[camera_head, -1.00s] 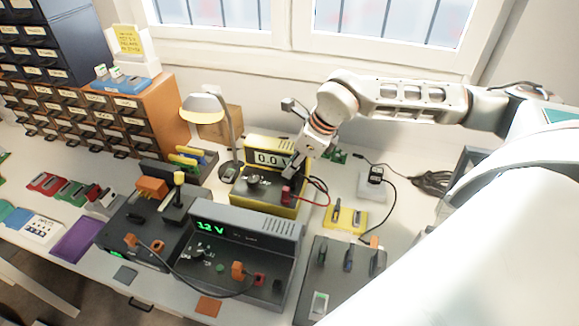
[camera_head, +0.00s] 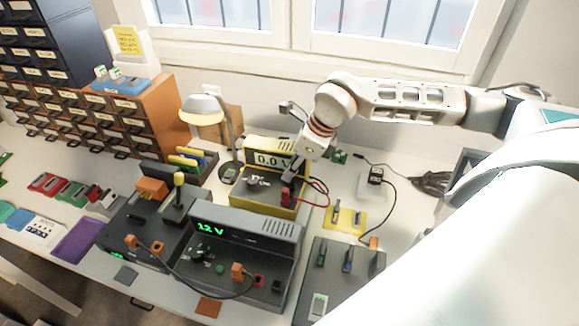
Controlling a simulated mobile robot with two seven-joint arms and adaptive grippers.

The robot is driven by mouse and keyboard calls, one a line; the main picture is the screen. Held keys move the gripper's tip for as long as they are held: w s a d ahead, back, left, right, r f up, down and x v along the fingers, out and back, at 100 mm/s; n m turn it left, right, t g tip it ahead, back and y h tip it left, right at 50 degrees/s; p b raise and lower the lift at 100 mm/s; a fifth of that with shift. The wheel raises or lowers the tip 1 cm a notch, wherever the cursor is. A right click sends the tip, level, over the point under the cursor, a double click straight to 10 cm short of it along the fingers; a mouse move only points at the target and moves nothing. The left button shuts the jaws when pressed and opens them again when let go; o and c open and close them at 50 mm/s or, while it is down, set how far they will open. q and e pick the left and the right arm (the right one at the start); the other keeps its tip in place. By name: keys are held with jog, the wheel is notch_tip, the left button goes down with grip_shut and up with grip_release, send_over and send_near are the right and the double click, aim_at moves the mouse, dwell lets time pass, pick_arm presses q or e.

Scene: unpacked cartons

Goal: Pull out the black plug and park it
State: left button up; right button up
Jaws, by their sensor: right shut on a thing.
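The yellow bench meter (camera_head: 262,203) shows 0.0 V and stands at the centre of the bench. A red plug (camera_head: 287,197) sits at the right of its front, with leads looping off to the right. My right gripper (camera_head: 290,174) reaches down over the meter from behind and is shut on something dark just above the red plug. This fits the black plug, but the fingers hide most of it, so I cannot see how far it sits in its socket. A yellow holder (camera_head: 345,219) with dark upright pieces lies to the right. My left gripper is not in view.
A grey supply (camera_head: 247,250) reading 12 V, with orange plugs and a black lead, stands in front. A dark panel (camera_head: 340,275) is at the front right. A lamp (camera_head: 202,110) stands behind, left of the meter. A black adapter (camera_head: 376,176) with a cable is at the right.

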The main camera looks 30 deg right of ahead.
jog(key=shift+s+a+r+p, duration=0.1)
jog(key=shift+s+a+p, duration=0.15)
jog(key=shift+p, duration=0.35)
jog(key=shift+w+d+r+p, duration=0.1)
jog(key=shift+d+r+p, duration=0.15)
jog(key=shift+r+p, duration=0.55)
jog(key=shift+r, duration=0.2)
